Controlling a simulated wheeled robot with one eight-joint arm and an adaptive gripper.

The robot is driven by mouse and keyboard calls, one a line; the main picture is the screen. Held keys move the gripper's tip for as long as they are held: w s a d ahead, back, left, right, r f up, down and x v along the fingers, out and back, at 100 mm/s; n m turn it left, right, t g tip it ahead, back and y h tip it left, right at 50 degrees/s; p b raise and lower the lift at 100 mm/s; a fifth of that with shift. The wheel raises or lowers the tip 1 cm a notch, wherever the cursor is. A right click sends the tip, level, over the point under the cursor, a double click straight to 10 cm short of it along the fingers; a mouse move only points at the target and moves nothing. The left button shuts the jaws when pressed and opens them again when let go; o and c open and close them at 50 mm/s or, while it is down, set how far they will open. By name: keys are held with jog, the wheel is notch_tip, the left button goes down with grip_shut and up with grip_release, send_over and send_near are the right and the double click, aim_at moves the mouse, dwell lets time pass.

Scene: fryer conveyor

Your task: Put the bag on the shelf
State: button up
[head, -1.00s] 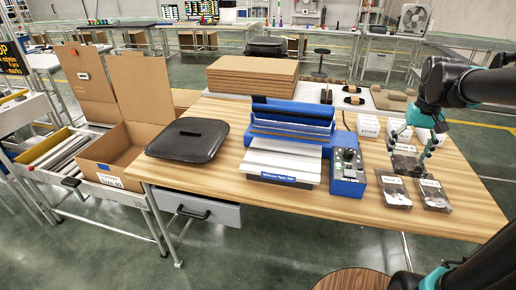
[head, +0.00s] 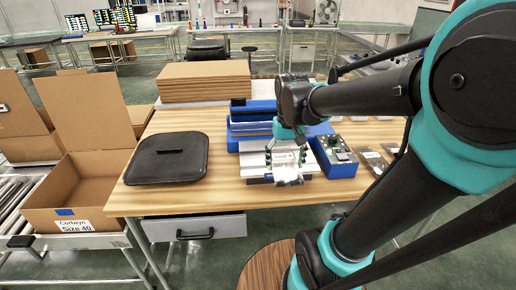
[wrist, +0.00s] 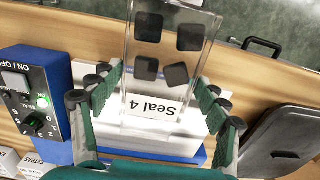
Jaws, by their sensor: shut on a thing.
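My gripper (head: 285,152) is shut on a clear bag (head: 289,175) and holds it over the front of the blue sealing machine (head: 262,107). In the wrist view the bag (wrist: 167,55) hangs out past the fingers (wrist: 160,85). It shows several dark squares and a white label reading "Seal 4". The machine's pale metal front shelf (head: 253,161) lies beneath and also shows in the wrist view (wrist: 200,122). I cannot tell whether the bag touches the shelf.
The control box (head: 335,157) with a green light stands right of the shelf. More bags (head: 375,161) lie farther right, partly behind my arm. Cardboard sheets (head: 204,79) are stacked behind.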

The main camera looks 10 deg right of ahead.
jog(key=w, duration=1.8)
jog(key=shift+a, duration=0.1)
jog(key=shift+f, duration=1.8)
jog(key=shift+f, duration=0.1)
jog(key=o, duration=1.2)
jog(key=shift+c, duration=0.2)
notch_tip(320, 180, up, 12)
jog(key=shift+s, duration=0.1)
